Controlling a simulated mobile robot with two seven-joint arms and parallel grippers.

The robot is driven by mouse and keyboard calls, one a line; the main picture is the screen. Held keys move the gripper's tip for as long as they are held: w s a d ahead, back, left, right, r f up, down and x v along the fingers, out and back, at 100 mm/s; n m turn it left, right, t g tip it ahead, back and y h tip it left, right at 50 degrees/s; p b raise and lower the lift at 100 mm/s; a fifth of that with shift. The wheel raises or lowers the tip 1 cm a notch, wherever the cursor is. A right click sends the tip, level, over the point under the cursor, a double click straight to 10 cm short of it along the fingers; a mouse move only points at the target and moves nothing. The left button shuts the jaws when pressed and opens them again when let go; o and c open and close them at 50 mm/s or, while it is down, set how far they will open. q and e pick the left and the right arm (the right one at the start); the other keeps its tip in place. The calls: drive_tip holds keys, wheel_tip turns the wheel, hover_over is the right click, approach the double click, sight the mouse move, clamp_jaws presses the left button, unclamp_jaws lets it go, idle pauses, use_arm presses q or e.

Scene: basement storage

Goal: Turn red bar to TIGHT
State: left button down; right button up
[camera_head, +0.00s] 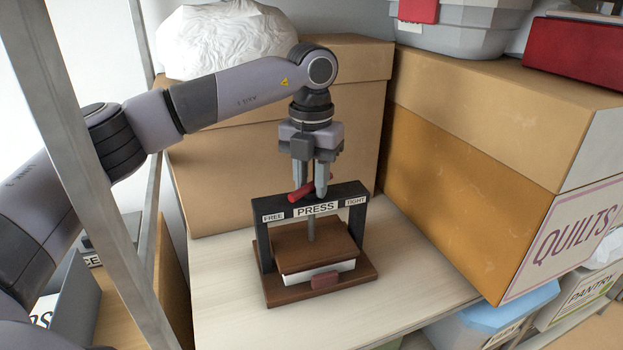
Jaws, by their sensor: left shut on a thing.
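A small press stands on the pale wooden shelf, with a dark frame (347,191) across its top. The frame carries the labels FREE on the left, PRESS in the middle and TIGHT on the right. A red bar (300,194) lies just above the crossbeam, near its middle, slanted in the picture. My left gripper (311,192) points down from above and is shut on the red bar, its fingers hiding part of it. Below the beam, a thin screw leads down to a brown plate (312,251) over a white block on a brown base. My right gripper is not in view.
A large cardboard box (220,185) stands close behind the press. A box marked QUILTS (450,170) stands to the right. A metal post (85,180) rises at the left. Bare shelf (225,322) shows in front of the press.

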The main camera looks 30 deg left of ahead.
sight(311, 183)
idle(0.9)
use_arm(q)
drive_tip(key=c, duration=0.5)
unclamp_jaws()
drive_tip(key=shift+c, duration=0.2)
wheel_tip(311, 183, up, 7)
drive_tip(key=shift+r, duration=0.1)
